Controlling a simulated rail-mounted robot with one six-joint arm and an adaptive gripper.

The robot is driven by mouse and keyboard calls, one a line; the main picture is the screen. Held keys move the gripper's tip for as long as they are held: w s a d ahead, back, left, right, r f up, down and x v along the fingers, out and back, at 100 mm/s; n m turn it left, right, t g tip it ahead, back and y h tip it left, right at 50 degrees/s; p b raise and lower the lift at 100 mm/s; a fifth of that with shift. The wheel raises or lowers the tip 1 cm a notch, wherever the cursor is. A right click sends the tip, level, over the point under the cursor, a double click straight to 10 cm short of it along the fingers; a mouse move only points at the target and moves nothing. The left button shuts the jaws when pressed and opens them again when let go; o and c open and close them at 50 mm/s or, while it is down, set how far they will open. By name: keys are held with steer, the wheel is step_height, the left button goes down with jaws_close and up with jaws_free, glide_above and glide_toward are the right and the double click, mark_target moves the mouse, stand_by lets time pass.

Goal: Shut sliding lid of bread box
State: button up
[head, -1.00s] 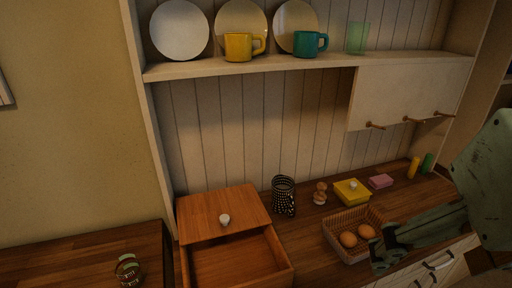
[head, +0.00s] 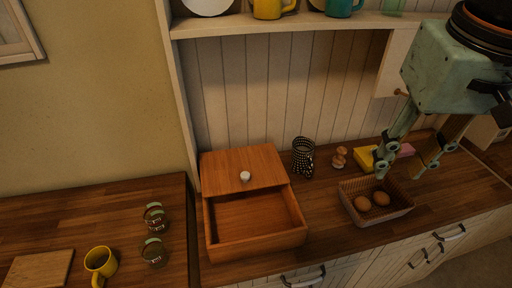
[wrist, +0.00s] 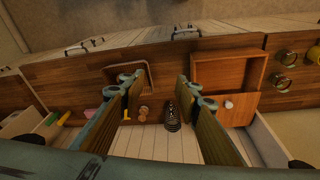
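The bread box (head: 254,245) is a wooden box on the counter in the head view, with its front part open and empty. Its sliding lid (head: 228,168) covers only the rear part and carries a white knob (head: 245,176). In the wrist view the box (wrist: 231,54) shows at the right, with the lid (wrist: 240,116) and knob (wrist: 229,105). My gripper (head: 408,171) is above the counter, to the right of the box and apart from it. Its fingers (wrist: 156,90) are spread wide with nothing between them.
A yellow butter dish (head: 364,158) is behind the basket. Jars (head: 154,252) and a yellow mug (head: 100,262) are on the left counter. A shelf (head: 300,24) overhangs the back.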

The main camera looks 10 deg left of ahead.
steer(key=w+a+f+n+p, duration=0.1)
steer(key=w+a+f+p, duration=0.1)
steer(key=w+a, duration=0.5)
steer(key=n+g+p, duration=0.2)
steer(key=p, duration=0.4)
glide_above(245, 174)
step_height(245, 174, down, 9)
steer(key=shift+r, duration=0.1)
steer(key=shift+f, duration=6.9)
